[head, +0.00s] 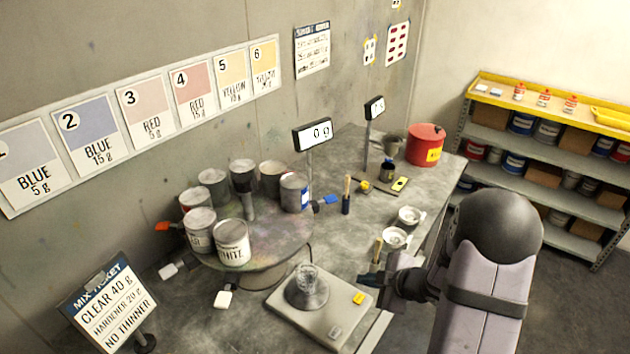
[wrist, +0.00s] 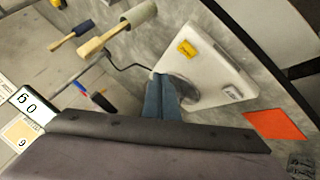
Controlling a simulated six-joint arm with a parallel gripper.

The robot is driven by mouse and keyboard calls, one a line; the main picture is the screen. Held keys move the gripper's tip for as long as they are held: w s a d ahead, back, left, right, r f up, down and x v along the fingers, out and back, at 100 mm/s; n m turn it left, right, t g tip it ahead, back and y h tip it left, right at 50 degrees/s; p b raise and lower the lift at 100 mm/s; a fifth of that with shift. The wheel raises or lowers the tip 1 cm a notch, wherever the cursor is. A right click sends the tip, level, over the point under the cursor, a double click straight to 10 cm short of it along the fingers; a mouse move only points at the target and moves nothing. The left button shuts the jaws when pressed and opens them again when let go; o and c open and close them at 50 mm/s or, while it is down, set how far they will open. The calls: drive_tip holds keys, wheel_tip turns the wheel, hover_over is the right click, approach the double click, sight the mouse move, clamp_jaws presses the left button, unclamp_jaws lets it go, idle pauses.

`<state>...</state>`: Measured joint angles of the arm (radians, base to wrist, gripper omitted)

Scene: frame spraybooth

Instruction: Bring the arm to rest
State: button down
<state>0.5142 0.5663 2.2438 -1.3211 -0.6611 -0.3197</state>
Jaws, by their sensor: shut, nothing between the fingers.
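My gripper (head: 370,280) is at the front right of the workbench (head: 345,235), beside the right edge of the white scale (head: 330,325). In the wrist view its bluish fingers (wrist: 160,92) are together, with nothing seen between them. They overlap the view of the scale's corner (wrist: 225,50); I cannot tell the exact gap. My arm comes in from the lower right in the head view.
A turntable (head: 255,260) with several paint cans is to the left. Two small white bowls (head: 409,215) (head: 394,238) and a wooden-handled tool (head: 378,250) are near my gripper. A red can (head: 425,145) is at the back.

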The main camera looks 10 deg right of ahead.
drive_tip(key=s+d+f+m+g+h, duration=0.6)
drive_tip(key=s+d+f+m, duration=0.25)
drive_tip(key=s+d, duration=0.35)
drive_tip(key=s+a+r+m+g, duration=0.2)
drive_tip(key=s+m+g, duration=0.25)
drive_tip(key=s, duration=0.55)
drive_tip(key=s+a+r+m+g+y, duration=0.15)
drive_tip(key=s+a+r+m, duration=0.35)
drive_tip(key=a, duration=0.5)
drive_tip(key=w+a+r+n+t+b, duration=0.2)
drive_tip(key=w+a+r+n+t, duration=0.1)
drive_tip(key=w+a+r, duration=0.2)
drive_tip(key=a, duration=0.2)
drive_tip(key=shift+a+r+n+t, duration=0.2)
drive_tip(key=shift+a+n+t, duration=0.15)
drive_tip(key=shift+n+t, duration=0.05)
drive_tip(key=c, duration=2.4)
unclamp_jaws()
drive_tip(key=shift+c, duration=0.2)
